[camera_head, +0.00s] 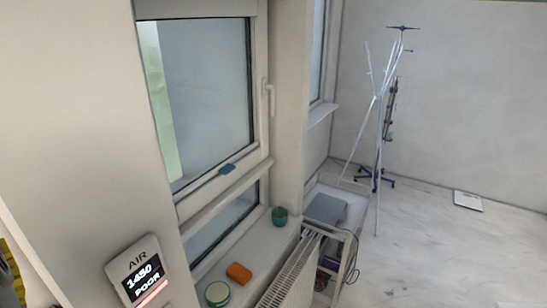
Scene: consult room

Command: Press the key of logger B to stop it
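No thing that I can tell to be logger B shows in the head view, and no logger key can be made out. A white wall unit (118,268) marked AIR hangs at the lower left. Its dark screen shows a number that looks like 1450 and the word POOR, above a red bar. A small orange block (239,273) lies on the window sill (257,243). A small blue piece (227,170) sits on the window frame. My gripper is not in view.
The sill also bears a round green-rimmed tub (217,293) and a teal pot (279,216). A white radiator (290,277) and a trolley (347,262) stand below and beside it. Drip stands (378,150) are at the back. The floor at right is mostly clear, with a flat white scale-like object (468,201).

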